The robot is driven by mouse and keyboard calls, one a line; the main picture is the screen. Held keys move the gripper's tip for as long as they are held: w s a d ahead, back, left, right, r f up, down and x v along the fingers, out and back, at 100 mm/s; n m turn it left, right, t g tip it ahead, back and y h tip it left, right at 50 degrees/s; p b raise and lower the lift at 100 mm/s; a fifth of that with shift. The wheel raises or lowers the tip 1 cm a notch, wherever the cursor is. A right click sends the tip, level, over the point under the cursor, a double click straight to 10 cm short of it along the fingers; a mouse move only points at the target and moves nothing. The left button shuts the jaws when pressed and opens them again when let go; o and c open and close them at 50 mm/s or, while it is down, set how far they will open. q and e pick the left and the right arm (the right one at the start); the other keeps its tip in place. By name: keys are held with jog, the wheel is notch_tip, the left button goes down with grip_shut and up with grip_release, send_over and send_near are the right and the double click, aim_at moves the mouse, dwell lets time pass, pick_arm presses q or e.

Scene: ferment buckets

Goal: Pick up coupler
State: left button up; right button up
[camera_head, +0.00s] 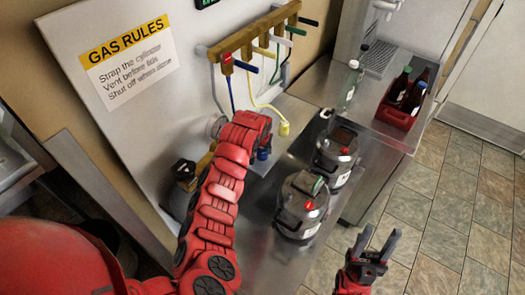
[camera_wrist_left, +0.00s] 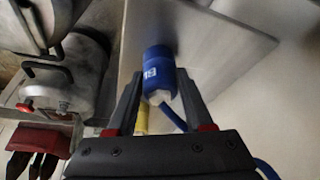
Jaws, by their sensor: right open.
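A blue coupler (camera_wrist_left: 160,72) with white lettering sits between the two fingertips of my left gripper (camera_wrist_left: 161,82). Its blue hose runs down between the fingers. The fingers are close to its sides; I cannot tell whether they press on it. In the head view the blue coupler (camera_head: 263,153) shows just past the end of my red left arm, which hides most of the left gripper. A yellow coupler (camera_head: 284,129) hangs on a yellow hose to its right; a yellow part (camera_wrist_left: 142,120) shows behind the fingers. My right gripper (camera_head: 378,246) is open and empty over the floor.
Two metal kegs (camera_head: 302,207) (camera_head: 337,154) stand on the steel bench right of my left arm. A wooden rack (camera_head: 250,38) with taps is on the wall panel. A red crate (camera_head: 395,115) of bottles and a clear bottle (camera_head: 349,84) stand farther back.

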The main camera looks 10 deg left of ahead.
pick_arm(q)
grip_shut()
jog(key=shift+r+b, duration=0.3)
jog(key=shift+r, duration=0.15)
notch_tip(320, 180, up, 9)
jog(key=b, duration=0.3)
jog(key=shift+f+b, duration=0.2)
jog(key=shift+b, duration=0.15)
jog(key=shift+r, duration=0.3)
